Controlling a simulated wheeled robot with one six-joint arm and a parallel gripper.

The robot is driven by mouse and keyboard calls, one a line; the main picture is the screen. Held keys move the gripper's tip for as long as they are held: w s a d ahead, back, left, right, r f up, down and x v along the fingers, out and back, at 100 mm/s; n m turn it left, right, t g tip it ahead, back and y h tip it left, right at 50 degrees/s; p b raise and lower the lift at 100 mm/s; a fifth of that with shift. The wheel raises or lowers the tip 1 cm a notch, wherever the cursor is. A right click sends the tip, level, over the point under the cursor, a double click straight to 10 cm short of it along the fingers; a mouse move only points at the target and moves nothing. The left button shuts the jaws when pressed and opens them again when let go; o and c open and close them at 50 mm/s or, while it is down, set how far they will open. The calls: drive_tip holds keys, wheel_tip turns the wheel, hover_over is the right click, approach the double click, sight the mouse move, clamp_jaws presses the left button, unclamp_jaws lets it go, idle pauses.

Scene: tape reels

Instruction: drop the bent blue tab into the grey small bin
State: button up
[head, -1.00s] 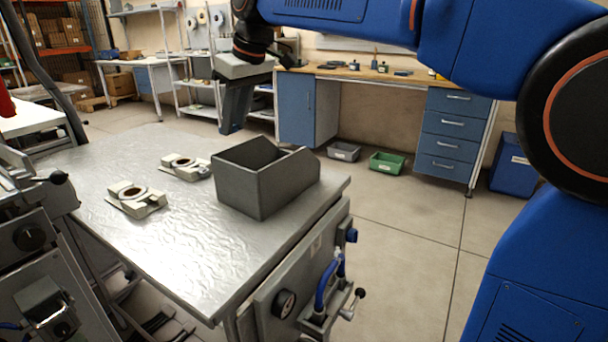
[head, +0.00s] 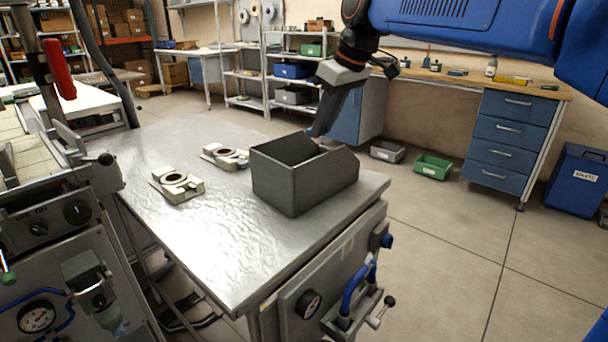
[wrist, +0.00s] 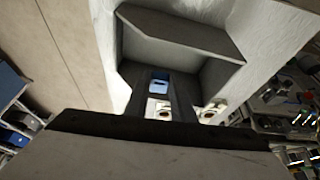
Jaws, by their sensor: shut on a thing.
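The grey small bin (head: 285,187) stands on the metal table near its right edge, with its open top up. My gripper (head: 315,132) is tilted at the bin's far rim, fingers pointing down and left. In the wrist view the gripper (wrist: 160,88) is shut on the blue tab (wrist: 160,86), whose face shows between the two dark fingers. The bin (wrist: 180,25) lies beyond the fingers in that view. In the head view the tab is hardly visible, so its exact height over the bin is unclear.
Two pale fixtures with round holes, a nearer one (head: 176,185) and a farther one (head: 226,156), sit left of the bin on the metal table (head: 205,255). A grey bin (head: 387,151) and a green bin (head: 433,166) stand on the floor beyond.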

drive_tip(key=shift+f, duration=0.75)
drive_tip(key=o, duration=1.1)
drive_tip(key=shift+c, duration=0.2)
drive_tip(key=v, duration=1.7)
drive_tip(key=shift+r, duration=0.2)
drive_tip(key=shift+s, duration=0.1)
